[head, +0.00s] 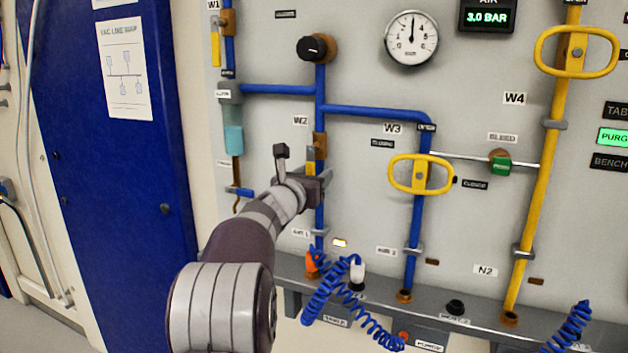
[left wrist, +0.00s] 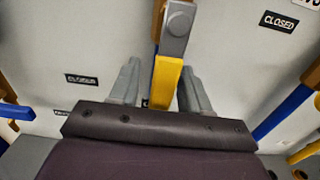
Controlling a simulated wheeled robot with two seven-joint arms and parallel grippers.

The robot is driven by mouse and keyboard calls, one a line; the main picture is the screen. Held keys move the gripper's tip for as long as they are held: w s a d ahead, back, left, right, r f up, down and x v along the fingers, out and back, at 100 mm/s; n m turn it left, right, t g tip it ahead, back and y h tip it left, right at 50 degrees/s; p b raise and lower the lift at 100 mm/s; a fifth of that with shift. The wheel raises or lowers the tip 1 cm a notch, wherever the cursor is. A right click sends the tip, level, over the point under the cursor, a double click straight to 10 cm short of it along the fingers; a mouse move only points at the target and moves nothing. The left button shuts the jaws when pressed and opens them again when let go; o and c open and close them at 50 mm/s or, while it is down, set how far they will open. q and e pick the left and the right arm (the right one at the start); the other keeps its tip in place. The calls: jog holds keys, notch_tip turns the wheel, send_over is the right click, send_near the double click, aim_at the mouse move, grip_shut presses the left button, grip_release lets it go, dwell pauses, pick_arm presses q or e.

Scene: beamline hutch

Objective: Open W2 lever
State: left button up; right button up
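The W2 lever (head: 311,156) is a short yellow handle below the W2 label (head: 300,120), on the blue vertical pipe. It is partly hidden by my left gripper (head: 318,182) in the head view. In the left wrist view the yellow lever (left wrist: 166,80) hangs from a grey pivot bolt (left wrist: 177,22). My left gripper (left wrist: 162,88) has its two grey fingers apart, one on each side of the lever. A gap shows at the left finger; whether the right finger touches the lever I cannot tell. My right gripper is not in view.
The W3 oval yellow handle (head: 421,175) is to the right, with the green bleed knob (head: 501,164) beyond it. A black knob (head: 316,48) and a pressure gauge (head: 412,38) are above. Coiled blue hoses (head: 332,290) hang below. A blue door (head: 105,150) stands at left.

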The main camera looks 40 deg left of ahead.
pick_arm(q)
jog(key=shift+f, duration=0.25)
jog(key=b+v, duration=0.2)
jog(key=v, duration=1)
jog(key=shift+s, duration=0.35)
